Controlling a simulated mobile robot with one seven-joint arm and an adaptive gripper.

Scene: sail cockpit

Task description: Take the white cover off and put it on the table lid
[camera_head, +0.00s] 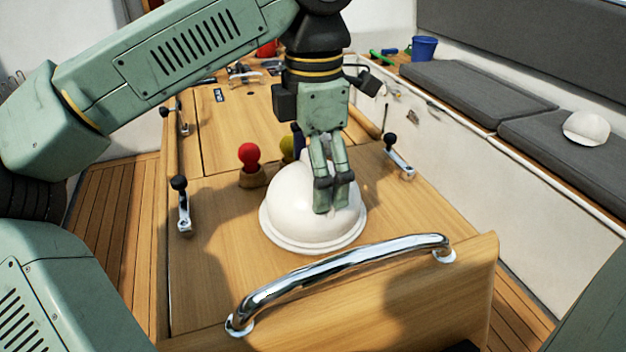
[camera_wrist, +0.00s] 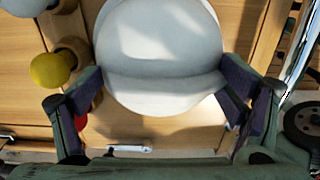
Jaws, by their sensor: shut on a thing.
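The white cover (camera_head: 290,205) is a smooth dome with a wide rim, in the middle of the wooden table top (camera_head: 215,270). It sits upright, with its rim at or very near the wood; I cannot tell if there is a gap. My gripper (camera_head: 333,180) comes down on it from above, with its fingers against the dome. In the wrist view the cover (camera_wrist: 160,60) lies between the two fingers of my gripper (camera_wrist: 160,105), which are shut on it. What is under the cover is hidden.
A red knob (camera_head: 249,156) and a yellow knob (camera_wrist: 52,69) stand close beside the cover. A chrome rail (camera_head: 335,272) crosses the near edge. Black-knobbed levers (camera_head: 181,205) stand at the sides. A white cap-like object (camera_head: 587,128) lies on the right cushion. Wood in front of the cover is clear.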

